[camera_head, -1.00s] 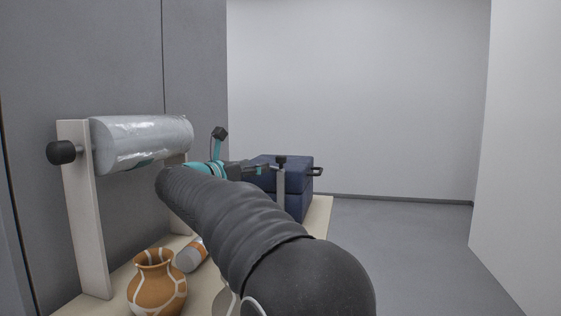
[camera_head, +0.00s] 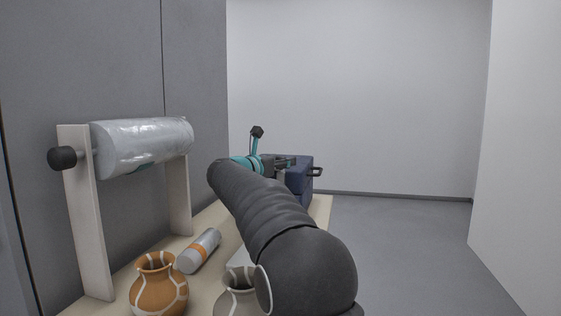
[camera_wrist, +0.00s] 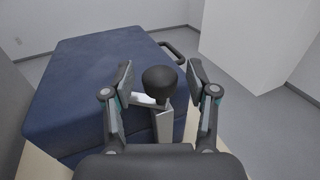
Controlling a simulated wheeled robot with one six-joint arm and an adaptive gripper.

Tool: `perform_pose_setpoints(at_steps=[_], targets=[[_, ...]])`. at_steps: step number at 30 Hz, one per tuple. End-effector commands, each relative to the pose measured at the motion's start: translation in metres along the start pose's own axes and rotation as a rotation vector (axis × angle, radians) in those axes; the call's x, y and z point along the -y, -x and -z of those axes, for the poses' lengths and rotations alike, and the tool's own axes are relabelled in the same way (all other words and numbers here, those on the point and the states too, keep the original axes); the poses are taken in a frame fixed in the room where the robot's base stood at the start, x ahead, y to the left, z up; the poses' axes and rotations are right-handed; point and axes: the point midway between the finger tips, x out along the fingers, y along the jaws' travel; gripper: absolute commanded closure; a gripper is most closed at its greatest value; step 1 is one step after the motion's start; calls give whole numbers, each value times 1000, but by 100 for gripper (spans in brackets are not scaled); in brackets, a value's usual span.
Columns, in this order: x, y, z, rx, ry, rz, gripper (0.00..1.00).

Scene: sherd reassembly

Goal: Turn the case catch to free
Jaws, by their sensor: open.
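The dark blue case (camera_head: 301,172) stands at the far end of the bench, and it fills the left half of the wrist view (camera_wrist: 85,80). The case catch shows in the wrist view as a black round knob (camera_wrist: 159,82) on a pale grey upright bar, in front of the case. My gripper (camera_wrist: 159,76) is open, with one finger on each side of the knob and gaps between them. In the head view my gripper (camera_head: 288,162) is partly hidden by my arm, and the catch cannot be made out there.
A roll of clear wrap (camera_head: 145,146) stands on a white frame at left. An orange vase (camera_head: 158,288), a grey vase (camera_head: 236,297) and a grey tube with an orange band (camera_head: 199,251) are on the bench (camera_head: 118,284). A black handle (camera_wrist: 172,50) juts from the case.

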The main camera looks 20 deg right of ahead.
Motion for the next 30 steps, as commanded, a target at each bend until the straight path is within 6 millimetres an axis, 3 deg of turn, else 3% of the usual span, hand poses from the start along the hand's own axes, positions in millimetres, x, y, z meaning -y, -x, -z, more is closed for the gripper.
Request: perform_pose_setpoints(at_steps=[4, 11, 20, 30], targets=[[0, 0, 0, 0, 0, 0, 42], [0, 0, 0, 0, 0, 0, 99], [1, 0, 2, 0, 0, -22, 100], [3, 0, 4, 1, -2, -211, 100]])
